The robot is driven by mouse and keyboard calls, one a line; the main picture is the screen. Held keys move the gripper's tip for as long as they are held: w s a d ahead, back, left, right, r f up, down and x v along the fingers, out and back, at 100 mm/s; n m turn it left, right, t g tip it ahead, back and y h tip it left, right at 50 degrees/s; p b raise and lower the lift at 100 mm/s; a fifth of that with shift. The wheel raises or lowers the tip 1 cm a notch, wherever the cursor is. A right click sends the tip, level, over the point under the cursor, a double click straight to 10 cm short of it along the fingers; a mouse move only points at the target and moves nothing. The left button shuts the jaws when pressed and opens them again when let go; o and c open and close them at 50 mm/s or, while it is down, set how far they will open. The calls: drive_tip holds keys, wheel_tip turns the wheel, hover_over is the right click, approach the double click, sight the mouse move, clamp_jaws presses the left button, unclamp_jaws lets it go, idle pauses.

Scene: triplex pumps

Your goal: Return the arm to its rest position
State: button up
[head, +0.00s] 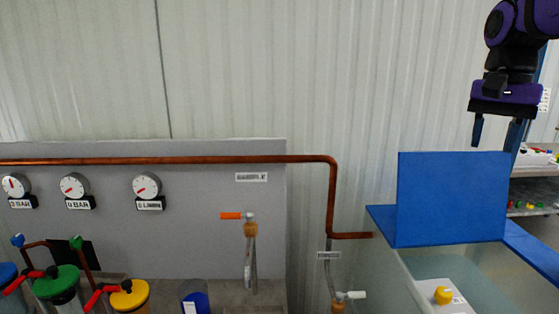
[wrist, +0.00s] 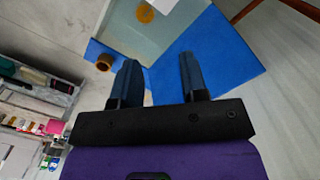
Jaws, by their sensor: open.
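My gripper (head: 498,131) hangs at the upper right of the head view, at the end of my purple and black arm. Its two fingers point down, apart, with nothing between them. In the wrist view my gripper (wrist: 158,78) shows both dark blue fingers spread and empty. A blue panel (head: 450,198) stands upright below and to the left of it in the head view. A blue surface (wrist: 215,60) lies beyond the fingertips in the wrist view.
A copper pipe (head: 180,160) runs along the grey panel (head: 220,215) with gauges (head: 147,186). An orange-handled valve (head: 232,215) sticks out. A yellow knob (head: 443,295) sits on a white block below the blue panel. Shelves (head: 530,190) with small parts stand at the right, close to my gripper.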

drive_tip(key=s+a+f+n+t, duration=0.3)
drive_tip(key=s+n, duration=0.1)
drive_tip(key=s, duration=0.4)
drive_tip(key=s+a+f+n+t, duration=0.3)
drive_tip(key=s+f+n, duration=0.1)
drive_tip(key=s, duration=0.3)
drive_tip(key=shift+s, duration=0.35)
drive_tip(key=shift+a, duration=0.1)
idle(1.3)
